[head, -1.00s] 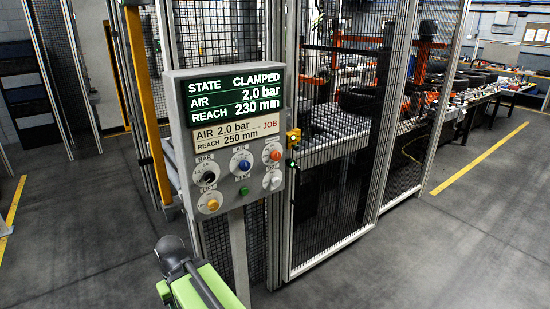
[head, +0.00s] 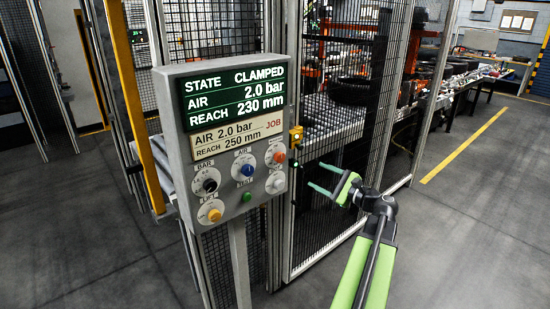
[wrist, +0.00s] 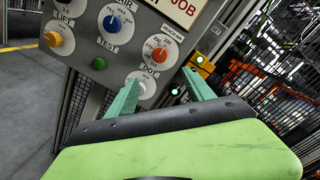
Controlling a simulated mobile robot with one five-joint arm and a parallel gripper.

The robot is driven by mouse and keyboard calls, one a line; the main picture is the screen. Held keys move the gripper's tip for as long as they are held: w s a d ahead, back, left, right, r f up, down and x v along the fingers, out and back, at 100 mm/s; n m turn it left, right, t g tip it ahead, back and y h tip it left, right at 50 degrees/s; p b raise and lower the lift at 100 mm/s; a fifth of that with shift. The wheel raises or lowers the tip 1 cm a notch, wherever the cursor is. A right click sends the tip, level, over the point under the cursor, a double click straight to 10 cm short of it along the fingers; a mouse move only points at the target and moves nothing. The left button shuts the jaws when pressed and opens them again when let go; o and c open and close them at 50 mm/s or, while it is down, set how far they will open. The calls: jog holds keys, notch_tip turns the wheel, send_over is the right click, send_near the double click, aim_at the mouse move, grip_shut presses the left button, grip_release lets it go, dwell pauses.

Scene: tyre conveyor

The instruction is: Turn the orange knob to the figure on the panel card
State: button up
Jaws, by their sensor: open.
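The orange knob (head: 279,157) sits on a white dial at the right of the grey panel (head: 177,125). It also shows in the wrist view (wrist: 157,54), above the gap between my fingers; its small scale figures are hard to read. The panel card (head: 237,136) reads AIR 2.0 bar, REACH 250 mm, JOB. My gripper (head: 315,175) is open and empty, right of the panel and apart from the knob. Its green fingers (wrist: 160,79) point toward the panel in the wrist view.
Near the orange knob are a blue knob (head: 246,169), a black knob (head: 209,184), a yellow knob (head: 214,215), a green button (head: 247,196) and a white knob (head: 276,183). A yellow box (head: 296,135) is on the mesh fence (head: 335,190) at the panel's right.

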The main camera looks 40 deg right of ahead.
aim_at(282, 158)
jog(key=w, duration=1.7)
jog(key=shift+w, duration=0.35)
jog(key=c, duration=1.2)
jog(key=shift+d, duration=0.3)
grip_shut()
jog(key=shift+a, duration=0.25)
